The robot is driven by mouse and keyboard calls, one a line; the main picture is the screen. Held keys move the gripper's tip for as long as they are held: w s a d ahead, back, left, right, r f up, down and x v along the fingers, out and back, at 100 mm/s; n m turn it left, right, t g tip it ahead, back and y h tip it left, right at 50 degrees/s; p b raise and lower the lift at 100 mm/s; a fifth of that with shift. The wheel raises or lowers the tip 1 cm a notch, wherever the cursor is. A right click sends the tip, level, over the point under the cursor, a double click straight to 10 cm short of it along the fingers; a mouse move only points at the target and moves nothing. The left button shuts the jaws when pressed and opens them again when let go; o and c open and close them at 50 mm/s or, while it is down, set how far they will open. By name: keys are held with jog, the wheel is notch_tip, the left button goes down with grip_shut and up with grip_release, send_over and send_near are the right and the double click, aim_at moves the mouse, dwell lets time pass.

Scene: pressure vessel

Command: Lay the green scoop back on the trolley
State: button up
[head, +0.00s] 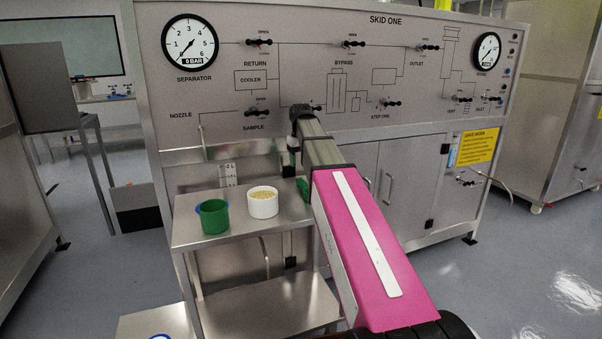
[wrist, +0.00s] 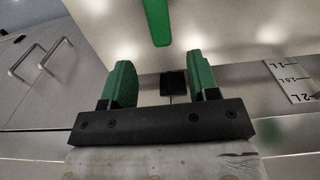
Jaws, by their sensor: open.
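The green scoop (head: 303,188) lies on the trolley (head: 185,233) at its right side, mostly hidden behind my arm in the head view. In the wrist view a plain green strip, seemingly part of the scoop (wrist: 157,22), lies on the pale trolley top, beyond my fingertips and apart from them. My gripper (wrist: 162,72) is open and empty, with its two green fingers wide apart. In the head view my gripper is mostly hidden by my arm, close to the scoop's end of the trolley.
A green cup (head: 214,218) and a white tub of grain (head: 263,203) stand on the trolley, left of the scoop. Behind is the skid panel (head: 330,80) with gauges and valve handles. A level scale (wrist: 293,78) shows in the wrist view. The trolley has a lower shelf (head: 265,305).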

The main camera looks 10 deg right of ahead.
jog(key=shift+r, duration=1.9)
